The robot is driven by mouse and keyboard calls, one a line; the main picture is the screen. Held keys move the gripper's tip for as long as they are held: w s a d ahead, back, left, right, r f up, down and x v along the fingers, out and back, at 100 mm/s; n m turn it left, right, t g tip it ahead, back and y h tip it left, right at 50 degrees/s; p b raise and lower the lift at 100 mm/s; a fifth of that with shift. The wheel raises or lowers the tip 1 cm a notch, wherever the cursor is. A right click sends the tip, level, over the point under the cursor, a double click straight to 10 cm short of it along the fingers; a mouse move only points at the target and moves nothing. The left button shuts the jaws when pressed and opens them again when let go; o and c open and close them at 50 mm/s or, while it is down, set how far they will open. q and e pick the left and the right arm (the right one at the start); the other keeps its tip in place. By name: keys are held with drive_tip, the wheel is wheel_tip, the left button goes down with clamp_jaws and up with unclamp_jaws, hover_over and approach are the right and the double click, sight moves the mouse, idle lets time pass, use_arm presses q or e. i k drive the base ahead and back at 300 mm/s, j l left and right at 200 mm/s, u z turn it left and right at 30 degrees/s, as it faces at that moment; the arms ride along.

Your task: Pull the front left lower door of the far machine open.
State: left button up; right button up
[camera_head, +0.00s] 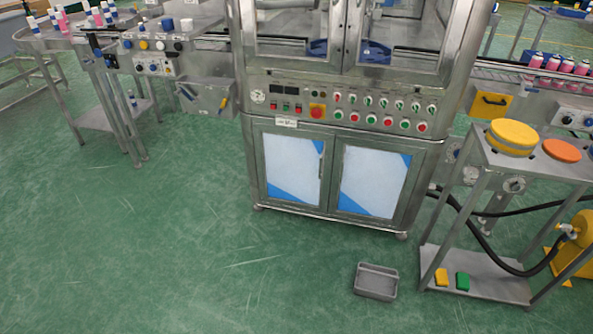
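The machine (345,136) stands at the top centre, a steel cabinet with windowed upper doors and a row of buttons and gauges. Its front left lower door (293,168) has a steel frame around a white and blue panel and looks shut. The front right lower door (374,181) beside it also looks shut. A thin handle seems to show at the left door's right edge, but it is too small to be sure. Neither of my grippers is in view.
A grey tray (376,282) lies on the green floor in front of the machine. A steel stand (480,281) with yellow and orange discs is at the right, with black hoses and a yellow pump (576,247). The floor (170,240) at the left and centre is clear.

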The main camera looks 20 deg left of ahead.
sight(294, 166)
drive_tip(key=i+l, duration=0.1)
drive_tip(key=i, duration=0.8)
